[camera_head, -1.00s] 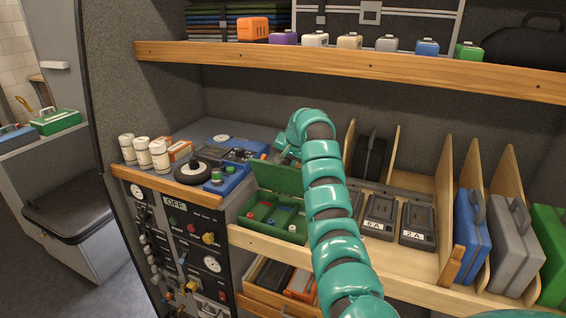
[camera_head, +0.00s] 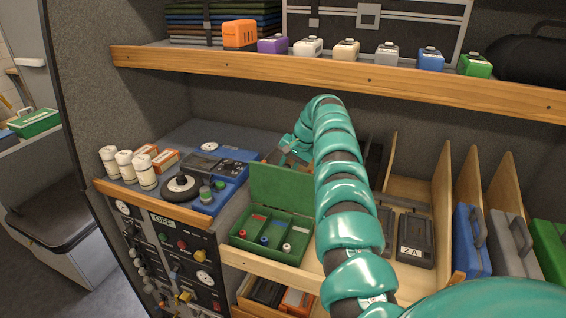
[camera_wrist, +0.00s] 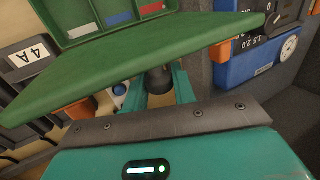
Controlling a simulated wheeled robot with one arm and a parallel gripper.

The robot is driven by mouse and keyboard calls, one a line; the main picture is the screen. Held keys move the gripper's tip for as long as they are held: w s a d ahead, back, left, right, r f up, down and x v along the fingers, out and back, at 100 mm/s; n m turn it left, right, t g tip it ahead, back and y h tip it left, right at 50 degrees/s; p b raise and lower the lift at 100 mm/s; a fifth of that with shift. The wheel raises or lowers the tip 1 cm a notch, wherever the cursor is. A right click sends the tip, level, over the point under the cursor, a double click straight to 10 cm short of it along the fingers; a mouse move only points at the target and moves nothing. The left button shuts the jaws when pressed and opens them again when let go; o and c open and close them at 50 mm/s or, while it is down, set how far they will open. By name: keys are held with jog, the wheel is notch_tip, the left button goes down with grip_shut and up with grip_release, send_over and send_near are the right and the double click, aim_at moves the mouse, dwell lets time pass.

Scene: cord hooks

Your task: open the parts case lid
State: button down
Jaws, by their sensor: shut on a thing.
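The green parts case (camera_head: 238,240) sits on the wooden shelf, with small red, blue and white parts in its compartments. Its green lid (camera_head: 281,188) is raised and stands up along the back edge. In the wrist view the lid (camera_wrist: 140,62) crosses the picture as a tilted panel, with the compartments' red, blue and white labels beyond it. My gripper (camera_head: 290,150) is behind the lid, its fingertips partly hidden. In the wrist view my gripper's teal fingers (camera_wrist: 165,92) are shut on a dark round knob (camera_wrist: 159,80) at the lid.
A blue device (camera_head: 225,180) with knobs is left of the case, near white canisters (camera_head: 143,168). Black chargers (camera_head: 414,235) and wooden dividers are to the right, partly behind my arm. The upper shelf (camera_head: 330,75) runs above my arm.

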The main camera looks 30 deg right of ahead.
jog(key=shift+w+d+f, duration=0.1)
jog(key=shift+d+f, duration=0.1)
jog(key=shift+d, duration=0.05)
dwell(0.4)
jog(key=c, duration=1.2)
grip_release()
jog(key=shift+w, duration=0.15)
jog(key=shift+a, duration=0.1)
